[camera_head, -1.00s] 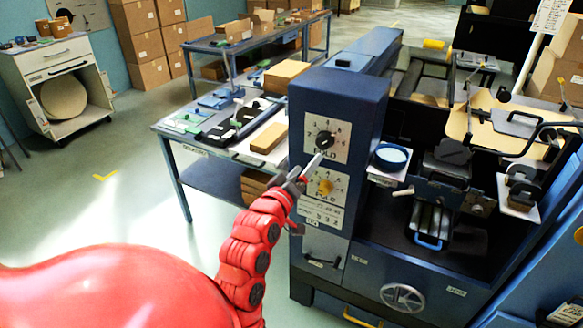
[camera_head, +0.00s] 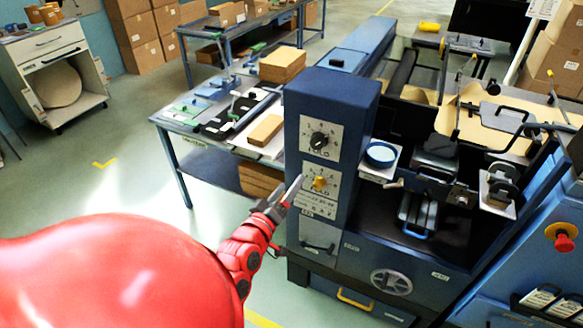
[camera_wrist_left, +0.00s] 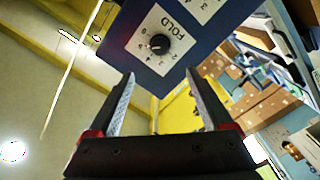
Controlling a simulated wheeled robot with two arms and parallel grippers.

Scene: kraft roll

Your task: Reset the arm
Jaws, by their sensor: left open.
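My left gripper (camera_head: 286,196) is open and empty, in front of the blue machine column (camera_head: 330,110) in the head view. Its tips are beside the lower dial plate with the yellow knob (camera_head: 320,183). The black knob (camera_head: 319,139) on the upper dial plate is above the gripper. In the left wrist view, both fingers (camera_wrist_left: 160,100) stand apart with nothing between them. A FOLD dial with a black knob (camera_wrist_left: 159,44) shows beyond the fingertips there. My red left arm comes in from the lower left. My right gripper is not in view.
A work table (camera_head: 195,150) with boxes and tools stands left of the column. The machine bed with a blue round dish (camera_head: 381,154) and a handwheel (camera_head: 391,282) is to the right. A red stop button (camera_head: 563,242) is at far right. Floor at left is clear.

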